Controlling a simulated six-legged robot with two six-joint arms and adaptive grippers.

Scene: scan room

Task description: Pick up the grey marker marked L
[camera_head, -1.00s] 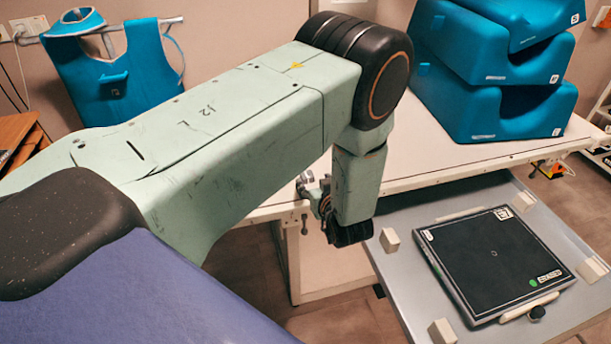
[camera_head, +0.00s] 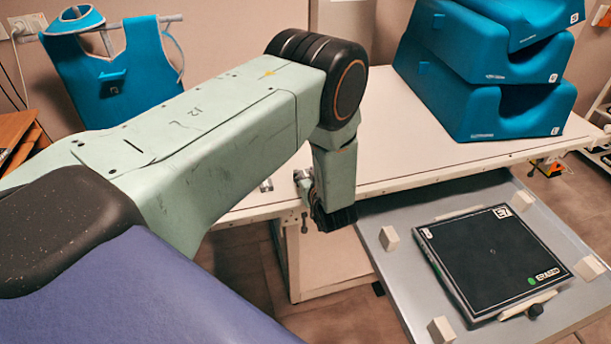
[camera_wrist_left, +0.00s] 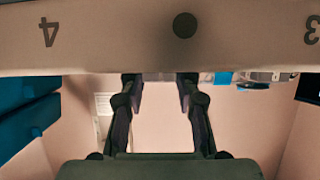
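I cannot make out a grey marker with an L in either view. In the head view, a small silvery piece (camera_head: 267,185) lies at the table's front edge just left of my forearm; its lettering is too small to read. In the left wrist view, my left gripper (camera_wrist_left: 160,82) is open, its two dark fingers apart with nothing held between them. My right gripper is not in view.
The white table (camera_head: 400,150) carries stacked blue foam blocks (camera_head: 485,75). A grey tray (camera_head: 385,270) with a black panel (camera_head: 490,260) stands in front. A blue apron (camera_head: 115,75) hangs behind. In the wrist view, a pale edge (camera_wrist_left: 110,40) bears the numbers 4 and 3.

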